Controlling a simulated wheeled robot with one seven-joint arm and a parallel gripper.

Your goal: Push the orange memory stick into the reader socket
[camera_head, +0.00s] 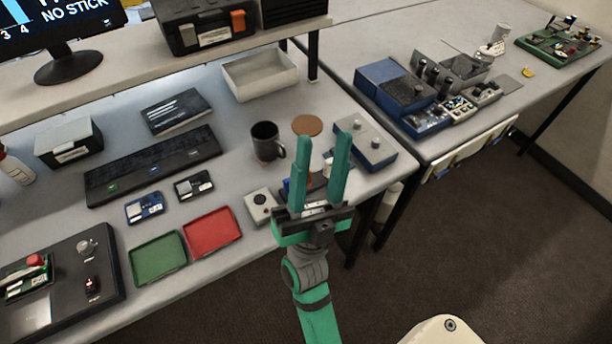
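My gripper (323,140) has two teal fingers that stand apart, pointing up in the picture. It is open, in front of the table's right part, and I see nothing held between the fingertips. A small orange-red patch (309,179) shows between and behind the fingers, beside a blue bit, mostly hidden. I cannot tell whether it is the orange memory stick. A long black unit (150,168) with small green and blue marks lies on the table to the left. I cannot tell which device holds the reader socket. The monitor (60,30) at the upper left reads "NO STICK".
A dark mug (266,142), a brown disc (307,125) and a grey box with knobs (365,143) stand around my gripper. Green (158,257) and red (212,232) trays lie at the front edge. A black panel (75,280) is at lower left. Open floor lies right.

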